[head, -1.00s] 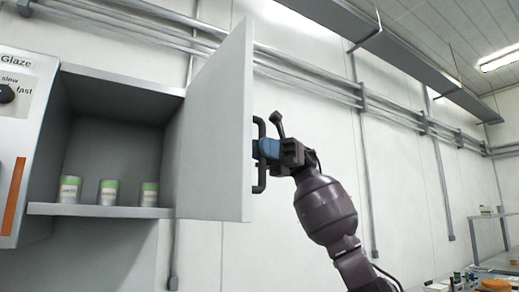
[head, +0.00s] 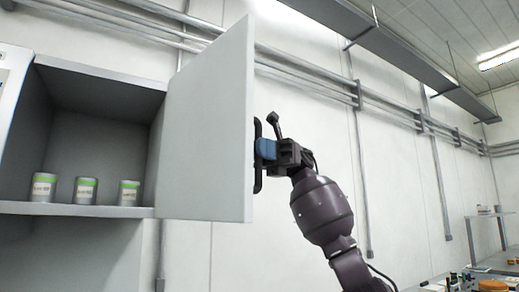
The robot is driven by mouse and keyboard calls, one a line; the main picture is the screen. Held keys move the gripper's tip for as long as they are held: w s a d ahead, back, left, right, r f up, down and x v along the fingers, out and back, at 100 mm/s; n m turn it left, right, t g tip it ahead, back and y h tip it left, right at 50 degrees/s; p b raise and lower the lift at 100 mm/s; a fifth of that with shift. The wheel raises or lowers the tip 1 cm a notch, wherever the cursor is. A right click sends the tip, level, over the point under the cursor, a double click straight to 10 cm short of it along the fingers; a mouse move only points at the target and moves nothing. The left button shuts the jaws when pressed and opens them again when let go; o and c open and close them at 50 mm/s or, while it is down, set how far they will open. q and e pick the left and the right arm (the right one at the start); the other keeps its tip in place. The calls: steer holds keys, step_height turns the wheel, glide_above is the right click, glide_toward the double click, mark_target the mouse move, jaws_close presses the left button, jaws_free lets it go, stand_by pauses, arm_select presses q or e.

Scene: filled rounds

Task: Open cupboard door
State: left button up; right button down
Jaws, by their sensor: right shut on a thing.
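The cupboard door (head: 207,130) is a light grey panel and stands wide open, hinged at the right side of the cupboard (head: 100,75). Its dark handle (head: 257,183) is on the door's outer face near the free edge. My right gripper (head: 264,150) has blue fingers and is shut on the handle, coming from the right. Part of the grip is hidden behind the door's edge. Three cans (head: 86,190) with green bands stand on the cupboard's bottom shelf. My left gripper is not in view.
Pipes (head: 310,82) run along the white wall behind. A grey overhead tray (head: 400,52) hangs at upper right. A bench (head: 495,268) with small items is at lower right. The space around my right arm looks clear.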

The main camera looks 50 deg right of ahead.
steer(key=c, duration=1.1)
jaws_free()
steer(key=d+p, duration=0.1)
steer(key=d, duration=0.9)
steer(key=shift+w+d, duration=0.15)
steer(key=shift+d, duration=0.25)
